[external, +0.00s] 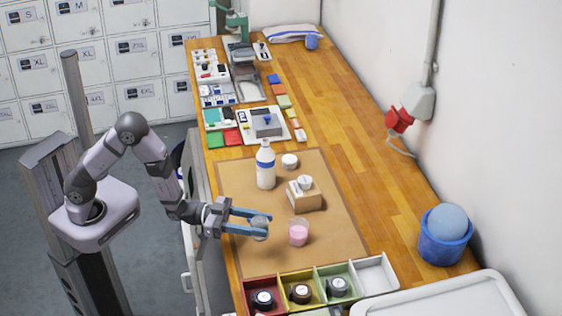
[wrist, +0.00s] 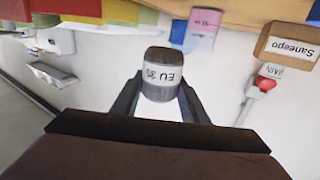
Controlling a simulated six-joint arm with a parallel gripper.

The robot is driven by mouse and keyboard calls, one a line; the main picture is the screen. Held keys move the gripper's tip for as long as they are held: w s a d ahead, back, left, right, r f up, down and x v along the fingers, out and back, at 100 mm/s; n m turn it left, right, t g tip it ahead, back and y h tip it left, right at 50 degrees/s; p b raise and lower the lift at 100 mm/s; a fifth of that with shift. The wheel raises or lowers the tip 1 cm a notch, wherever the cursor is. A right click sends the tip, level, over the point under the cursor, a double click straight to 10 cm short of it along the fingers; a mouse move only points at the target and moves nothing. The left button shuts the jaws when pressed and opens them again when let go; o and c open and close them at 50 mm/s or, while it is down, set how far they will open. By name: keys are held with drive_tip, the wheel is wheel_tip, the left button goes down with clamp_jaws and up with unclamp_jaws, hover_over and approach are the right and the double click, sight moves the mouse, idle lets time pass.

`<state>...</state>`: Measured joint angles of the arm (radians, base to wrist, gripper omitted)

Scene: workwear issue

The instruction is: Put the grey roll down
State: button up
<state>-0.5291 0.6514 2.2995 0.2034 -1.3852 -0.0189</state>
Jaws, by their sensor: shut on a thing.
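In the wrist view the grey roll (wrist: 162,75) sits between the two dark fingers, with an upside-down label that seems to read "EU 36". A sorter at the near end has a red compartment (external: 262,284), a yellow one (external: 299,277), a green one (external: 334,269) and a pale grey one (external: 374,277). The red, yellow and green ones each hold a roll; the grey one looks empty.
A white bottle (external: 265,168), a cardboard box (external: 305,196) and a small white-topped roll (external: 289,161) stand farther back on the mat.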

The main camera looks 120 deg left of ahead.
sight(258, 220)
drive_tip(key=shift+r, duration=1.65)
